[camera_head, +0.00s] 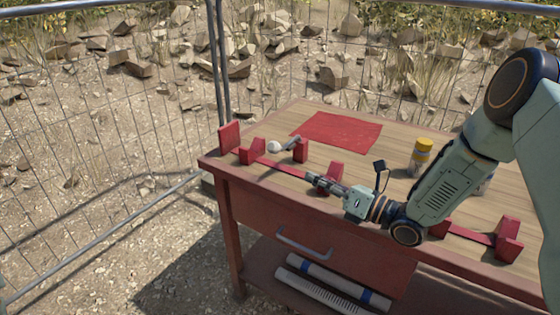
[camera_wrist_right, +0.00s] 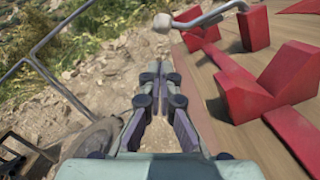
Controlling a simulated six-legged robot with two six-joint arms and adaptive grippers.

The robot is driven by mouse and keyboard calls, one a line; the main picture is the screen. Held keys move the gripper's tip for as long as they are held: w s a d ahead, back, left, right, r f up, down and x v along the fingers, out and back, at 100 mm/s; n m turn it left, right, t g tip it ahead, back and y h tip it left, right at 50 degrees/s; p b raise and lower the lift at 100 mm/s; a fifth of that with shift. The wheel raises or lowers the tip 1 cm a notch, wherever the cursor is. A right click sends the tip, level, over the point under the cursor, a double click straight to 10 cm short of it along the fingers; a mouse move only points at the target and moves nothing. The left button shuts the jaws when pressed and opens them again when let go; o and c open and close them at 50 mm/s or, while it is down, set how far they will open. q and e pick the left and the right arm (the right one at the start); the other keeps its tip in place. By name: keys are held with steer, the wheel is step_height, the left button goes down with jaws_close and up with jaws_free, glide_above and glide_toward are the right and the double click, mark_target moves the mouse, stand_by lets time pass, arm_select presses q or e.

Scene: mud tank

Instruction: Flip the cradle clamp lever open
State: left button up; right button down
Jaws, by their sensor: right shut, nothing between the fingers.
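The cradle is a row of red blocks on a red strip (camera_head: 283,170) along the left front of the wooden bench. The clamp lever (camera_head: 288,144) is a thin grey bar with a pale round knob at its left end, next to a red post (camera_head: 301,150). In the right wrist view the lever (camera_wrist_right: 208,16) shows at the top, its knob to the left. My right gripper (camera_head: 312,178) is shut and empty near the front edge, in front of a red V-block (camera_head: 331,178) and apart from the lever. It also shows shut in the right wrist view (camera_wrist_right: 152,75). My left gripper is out of view.
A red mat (camera_head: 340,131) lies at the back of the bench (camera_head: 300,112). A yellow-capped jar (camera_head: 421,157) stands right of it. More red blocks (camera_head: 508,240) sit at the right front. Wire fencing (camera_head: 100,150) runs behind and left.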

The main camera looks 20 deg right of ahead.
steer(key=shift+w+a+f, duration=0.1)
steer(key=shift+w+a, duration=0.1)
steer(key=shift+w, duration=0.05)
steer(key=b+x, duration=0.2)
steer(key=x, duration=0.6)
steer(key=shift+w+a+f, duration=0.1)
steer(key=shift+w+a, duration=0.15)
steer(key=shift+a, duration=0.05)
steer(key=shift+w+a, duration=0.2)
steer(key=shift+w, duration=0.1)
steer(key=shift+w, duration=0.1)
